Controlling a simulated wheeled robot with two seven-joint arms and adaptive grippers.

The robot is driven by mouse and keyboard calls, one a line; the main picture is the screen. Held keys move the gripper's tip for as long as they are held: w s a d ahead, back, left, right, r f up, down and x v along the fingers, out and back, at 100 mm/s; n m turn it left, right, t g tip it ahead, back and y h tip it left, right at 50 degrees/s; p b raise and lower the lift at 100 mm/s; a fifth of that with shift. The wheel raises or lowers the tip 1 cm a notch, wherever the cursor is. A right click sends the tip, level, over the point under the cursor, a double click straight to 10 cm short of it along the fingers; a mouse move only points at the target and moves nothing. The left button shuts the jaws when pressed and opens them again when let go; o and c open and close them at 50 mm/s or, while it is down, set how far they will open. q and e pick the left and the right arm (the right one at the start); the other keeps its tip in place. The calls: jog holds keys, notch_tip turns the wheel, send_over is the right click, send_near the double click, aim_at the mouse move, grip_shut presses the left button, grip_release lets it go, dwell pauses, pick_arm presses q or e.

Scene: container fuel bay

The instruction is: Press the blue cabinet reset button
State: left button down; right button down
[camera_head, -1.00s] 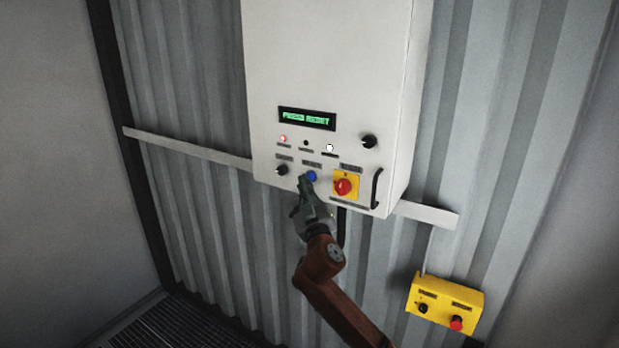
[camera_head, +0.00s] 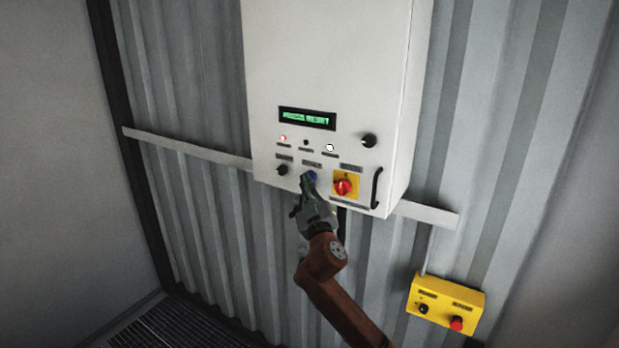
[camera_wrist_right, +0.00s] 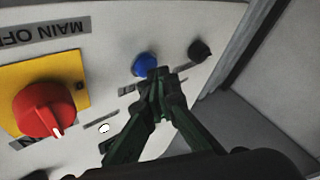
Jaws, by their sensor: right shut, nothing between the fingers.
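The white cabinet (camera_head: 320,60) hangs on the corrugated wall, and its green display (camera_head: 307,118) reads "PRESS RESET". The blue reset button (camera_head: 313,175) sits low on the cabinet front, partly hidden behind my right gripper (camera_head: 306,180). In the right wrist view the blue button (camera_wrist_right: 145,64) shows just beyond the closed fingertips (camera_wrist_right: 158,78). The tips are at or very near the button's lower edge; I cannot tell whether they touch. My right gripper is shut and empty. My left gripper is not in view.
A red rotary switch on a yellow plate (camera_head: 345,186) is just right of the button. Black knobs (camera_head: 282,170) and (camera_head: 368,141) and a black handle (camera_head: 377,188) stick out nearby. A yellow control box (camera_head: 445,303) is mounted lower right.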

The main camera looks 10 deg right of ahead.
jog(key=shift+w+d, duration=0.25)
dwell(0.5)
dwell(0.3)
jog(key=shift+s+a, duration=0.6)
jog(key=shift+s+a, duration=1.75)
jog(key=shift+a, duration=0.05)
jog(key=s+a, duration=0.5)
